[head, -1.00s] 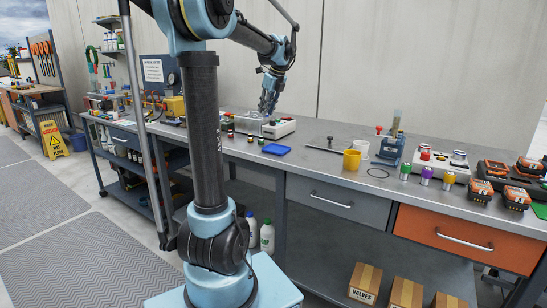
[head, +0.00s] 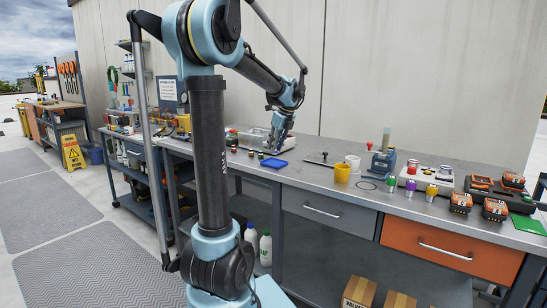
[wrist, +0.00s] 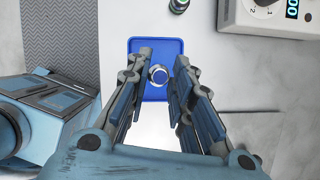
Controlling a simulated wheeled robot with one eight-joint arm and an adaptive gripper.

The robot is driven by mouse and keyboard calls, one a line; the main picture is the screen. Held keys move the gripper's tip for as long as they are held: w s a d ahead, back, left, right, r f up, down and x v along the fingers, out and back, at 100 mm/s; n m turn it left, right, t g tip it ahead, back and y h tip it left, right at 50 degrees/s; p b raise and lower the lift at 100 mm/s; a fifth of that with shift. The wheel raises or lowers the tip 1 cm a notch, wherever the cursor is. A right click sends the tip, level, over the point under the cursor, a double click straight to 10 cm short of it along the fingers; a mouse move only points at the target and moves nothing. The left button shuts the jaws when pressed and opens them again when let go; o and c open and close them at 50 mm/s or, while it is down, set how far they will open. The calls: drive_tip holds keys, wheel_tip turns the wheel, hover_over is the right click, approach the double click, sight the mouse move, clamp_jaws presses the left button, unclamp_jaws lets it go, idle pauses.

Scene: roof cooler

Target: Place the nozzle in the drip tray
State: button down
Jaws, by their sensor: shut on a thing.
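The nozzle (wrist: 159,75) shows in the wrist view as a small round piece with a silver rim and blue centre. My gripper (wrist: 160,70) is shut on it, one finger on each side. The blue drip tray (wrist: 150,47) lies behind the nozzle in that view, and the nozzle appears over its lower right part. How high it is above the tray is hard to tell. In the head view my gripper (head: 272,147) points down near the tray (head: 273,163) on the bench; the nozzle is too small to make out there.
A white device with a dial and display (wrist: 265,14) is at the wrist view's upper right. A small dark capped item (wrist: 179,5) lies beyond the tray.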

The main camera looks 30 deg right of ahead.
drive_tip(key=shift+f, duration=2.15)
drive_tip(key=shift+f, duration=0.1)
drive_tip(key=c, duration=1.4)
unclamp_jaws()
drive_tip(key=v, duration=1.2)
drive_tip(key=shift+w+a, duration=0.1)
